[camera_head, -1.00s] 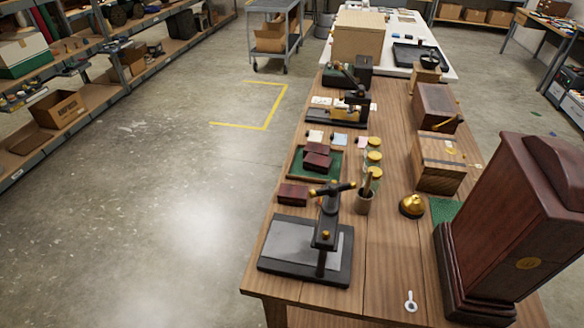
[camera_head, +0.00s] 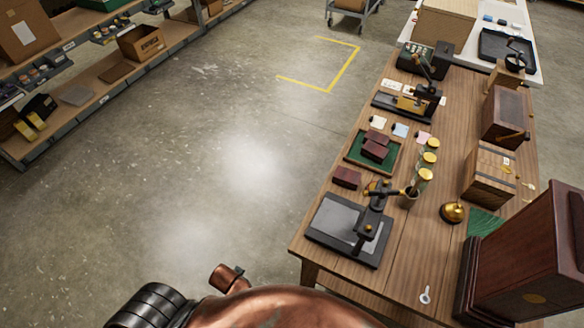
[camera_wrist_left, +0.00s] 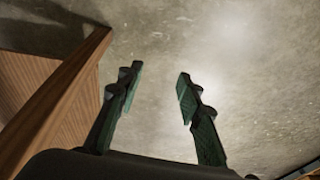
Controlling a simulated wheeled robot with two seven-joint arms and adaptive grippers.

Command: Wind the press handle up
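The press (camera_head: 366,232) stands near the front left corner of the wooden table, with a black base, a grey plate (camera_head: 345,228) and a dark upright post. Its handle (camera_head: 380,190) is a dark crossbar with brass-coloured ends on top of the post. My left gripper (camera_wrist_left: 160,72) shows in the left wrist view with its two green-padded fingers apart and nothing between them. It hangs over the floor beside a wooden edge, away from the press. The left gripper's fingers do not show in the head view. My right gripper is in neither view.
On the table (camera_head: 400,262), a dark red block (camera_head: 346,178), a cup (camera_head: 409,198) and a brass bell (camera_head: 453,212) are close to the press. A tall dark wooden case (camera_head: 530,255) stands to the right. The floor left of the table is clear.

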